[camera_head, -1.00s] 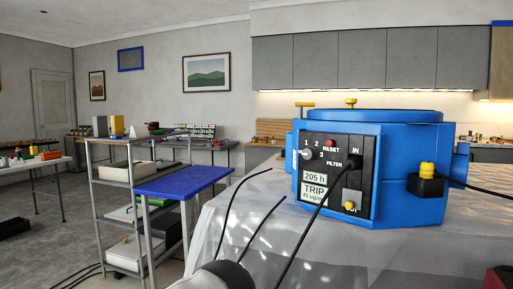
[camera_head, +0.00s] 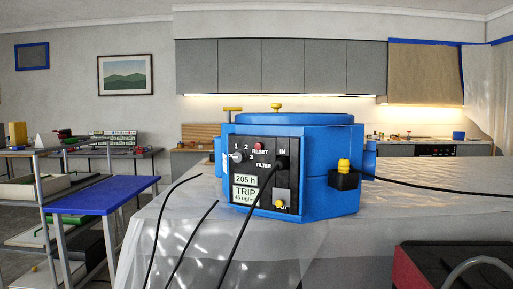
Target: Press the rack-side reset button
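A red button (camera_head: 258,146) sits above the word RESET on the black control panel (camera_head: 240,193) of a blue machine (camera_head: 330,205). The panel faces me and also carries a pale knob (camera_head: 238,156) beside the numbers 1 and 2, and labels reading "205 h" and "TRIP" (camera_head: 245,194). Black hoses or cables run from the IN port (camera_head: 282,163) and along the front. Nothing covers the red button. Neither of my grippers is in view.
The machine stands on a table under clear plastic sheeting (camera_head: 180,235). A metal shelf rack (camera_head: 42,190) and a blue-topped table (camera_head: 105,194) stand at left. A red and black case (camera_head: 425,262) is at lower right. A cable (camera_head: 440,190) runs right from the machine.

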